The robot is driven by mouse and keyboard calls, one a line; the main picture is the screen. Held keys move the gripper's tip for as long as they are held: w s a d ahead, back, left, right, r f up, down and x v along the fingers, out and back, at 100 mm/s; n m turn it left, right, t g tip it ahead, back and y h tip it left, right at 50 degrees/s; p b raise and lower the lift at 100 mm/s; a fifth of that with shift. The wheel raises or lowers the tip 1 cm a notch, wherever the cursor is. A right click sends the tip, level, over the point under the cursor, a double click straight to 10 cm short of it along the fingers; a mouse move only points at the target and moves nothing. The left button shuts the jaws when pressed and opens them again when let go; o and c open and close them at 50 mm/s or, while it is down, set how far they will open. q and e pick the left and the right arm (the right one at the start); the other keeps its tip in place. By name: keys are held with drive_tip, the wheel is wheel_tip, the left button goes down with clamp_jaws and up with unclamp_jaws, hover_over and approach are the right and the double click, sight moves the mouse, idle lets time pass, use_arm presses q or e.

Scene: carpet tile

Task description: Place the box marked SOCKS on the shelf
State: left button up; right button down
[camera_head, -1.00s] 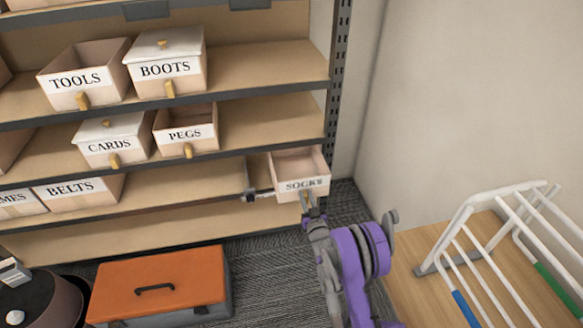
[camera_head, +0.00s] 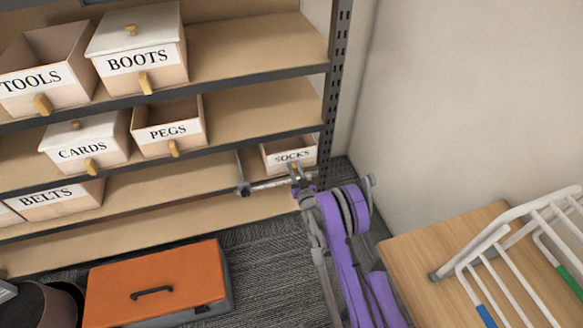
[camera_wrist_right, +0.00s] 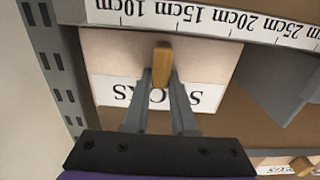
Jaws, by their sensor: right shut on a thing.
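The box marked SOCKS (camera_head: 270,158) is a pale open box in the right end bay of a lower shelf (camera_head: 165,182), beside the metal upright. My right gripper (camera_head: 296,171) is at its front, shut on its tan handle. In the right wrist view the gripper (camera_wrist_right: 161,80) has its two fingers on either side of the handle. The SOCKS box (camera_wrist_right: 105,50) shows its front there upside down, with the label's middle letters hidden. I cannot tell whether its base rests fully on the shelf. My left gripper is out of view.
The perforated upright (camera_head: 330,100) is close on the right. An orange toolbox (camera_head: 155,280) and a white rack (camera_head: 505,240) stand nearer.

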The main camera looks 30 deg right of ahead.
drive_tip(key=shift+s, duration=0.15)
drive_tip(key=shift+f, duration=0.1)
drive_tip(key=c, duration=1.1)
unclamp_jaws()
drive_tip(key=o, duration=0.4)
drive_tip(key=shift+c, duration=0.2)
